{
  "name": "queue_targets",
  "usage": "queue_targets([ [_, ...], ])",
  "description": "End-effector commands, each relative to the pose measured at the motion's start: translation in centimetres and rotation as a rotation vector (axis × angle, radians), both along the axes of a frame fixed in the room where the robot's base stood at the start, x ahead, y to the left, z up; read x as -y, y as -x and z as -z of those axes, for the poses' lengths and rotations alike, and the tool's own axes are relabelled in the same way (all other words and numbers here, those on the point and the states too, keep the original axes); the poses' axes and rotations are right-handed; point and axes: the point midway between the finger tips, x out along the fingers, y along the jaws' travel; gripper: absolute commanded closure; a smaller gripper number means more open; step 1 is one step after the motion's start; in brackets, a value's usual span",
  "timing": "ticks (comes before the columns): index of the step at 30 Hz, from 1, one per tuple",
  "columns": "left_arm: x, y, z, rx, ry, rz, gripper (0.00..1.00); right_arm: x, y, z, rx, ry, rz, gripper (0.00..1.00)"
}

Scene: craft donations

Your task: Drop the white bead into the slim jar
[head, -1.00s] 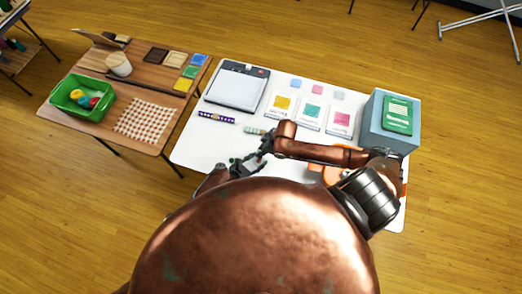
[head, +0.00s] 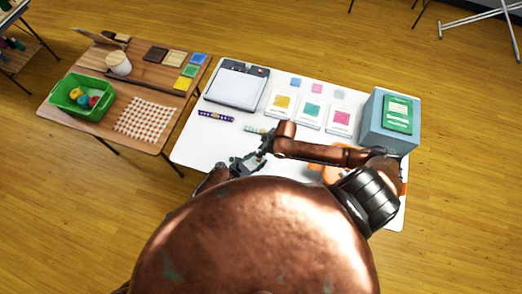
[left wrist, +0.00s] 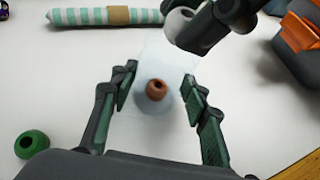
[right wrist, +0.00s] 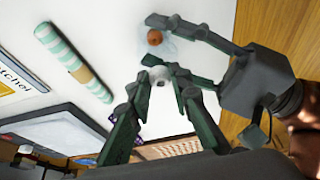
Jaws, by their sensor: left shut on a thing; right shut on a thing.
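My left gripper (left wrist: 159,86) is shut on the slim jar (left wrist: 162,58), a clear vessel whose outline is faint. A brown bead (left wrist: 156,89) shows inside the jar; it also shows in the right wrist view (right wrist: 154,38). My right gripper (right wrist: 157,80) is shut on the white bead (right wrist: 159,73). In the left wrist view the white bead (left wrist: 179,24) is in the right fingertips, close to the jar's top end in the picture. I cannot tell whether it is right over the opening. In the head view both grippers are small and partly hidden by my body.
A green bead (left wrist: 32,144) lies on the white table (head: 196,150), left of the jar. A striped roll (left wrist: 105,16) lies beyond it. An orange and grey container (left wrist: 297,35) stands at the right. A blue box (head: 374,125) stands at the table's right end.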

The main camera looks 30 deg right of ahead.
Motion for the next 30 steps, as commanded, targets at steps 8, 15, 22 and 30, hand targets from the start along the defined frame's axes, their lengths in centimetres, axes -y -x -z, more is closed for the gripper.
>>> queue_targets([
  [8,0.0,0.0,0.0,0.0,0.0,0.0,0.71,0.0,0.0,0.0,0.001,-0.001,0.0,0.69],
  [15,0.0,0.0,0.0,0.0,0.0,0.0,0.71,0.0,0.0,0.0,0.001,-0.001,0.0,0.61],
  [22,0.0,0.0,0.0,0.0,0.0,0.0,0.71,0.1,0.1,-0.5,0.002,-0.001,0.0,0.61],
  [30,0.0,0.0,0.0,0.0,0.0,0.0,0.71,1.4,1.4,-4.8,0.002,0.001,-0.001,0.61],
])
